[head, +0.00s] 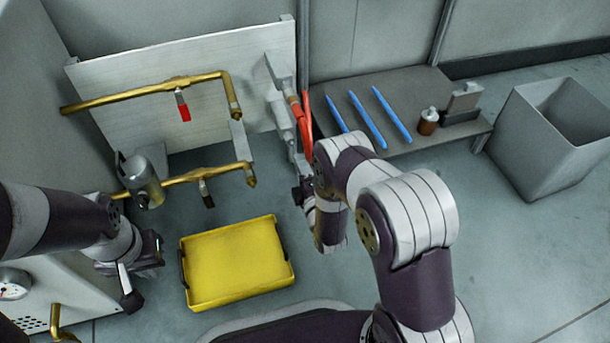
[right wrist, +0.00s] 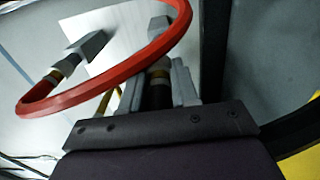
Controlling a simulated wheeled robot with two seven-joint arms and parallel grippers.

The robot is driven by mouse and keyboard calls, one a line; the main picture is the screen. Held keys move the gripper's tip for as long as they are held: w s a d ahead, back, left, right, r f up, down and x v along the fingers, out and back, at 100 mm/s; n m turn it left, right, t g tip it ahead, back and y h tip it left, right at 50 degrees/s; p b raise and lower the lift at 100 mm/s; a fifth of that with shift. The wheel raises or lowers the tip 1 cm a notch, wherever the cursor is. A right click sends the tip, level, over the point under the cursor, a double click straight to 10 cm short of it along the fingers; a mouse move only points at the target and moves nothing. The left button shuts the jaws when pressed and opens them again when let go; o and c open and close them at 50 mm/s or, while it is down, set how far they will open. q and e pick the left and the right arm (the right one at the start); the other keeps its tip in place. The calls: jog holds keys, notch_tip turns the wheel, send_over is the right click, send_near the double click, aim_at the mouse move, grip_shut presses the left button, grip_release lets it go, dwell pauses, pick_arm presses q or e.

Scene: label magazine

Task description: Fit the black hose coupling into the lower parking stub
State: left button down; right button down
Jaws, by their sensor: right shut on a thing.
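The black hose coupling (right wrist: 157,95) is held between the grey fingers of my right gripper (right wrist: 160,92), which is shut on it. A yellow ring and grey end show beyond the fingers. The red hose (right wrist: 112,82) loops from there to a second fitting at a grey stub block (right wrist: 90,45). Another grey block (right wrist: 159,25), apparently the lower parking stub, lies just beyond the coupling; I cannot tell whether they touch. In the head view, the right gripper (head: 302,192) is below the stubs, with the coupling hidden. My left gripper (head: 143,275) looks open and empty, left of the yellow tray.
Brass pipes (head: 150,88) with a red-handled valve (head: 183,106) run along the white panel (head: 130,62). A yellow tray (head: 237,264) lies on the floor. A grey shelf (head: 345,88) carries blue sticks and a brown bottle (head: 428,121). A grey bin (head: 550,150) stands right.

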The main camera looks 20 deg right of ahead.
jog(key=shift+w+b, duration=0.35)
jog(key=shift+w, duration=1.15)
jog(key=shift+p, duration=0.35)
jog(key=shift+w+a+b, duration=0.1)
jog(key=shift+w+b, duration=0.45)
jog(key=shift+w, duration=0.65)
jog(key=c, duration=0.8)
grip_release()
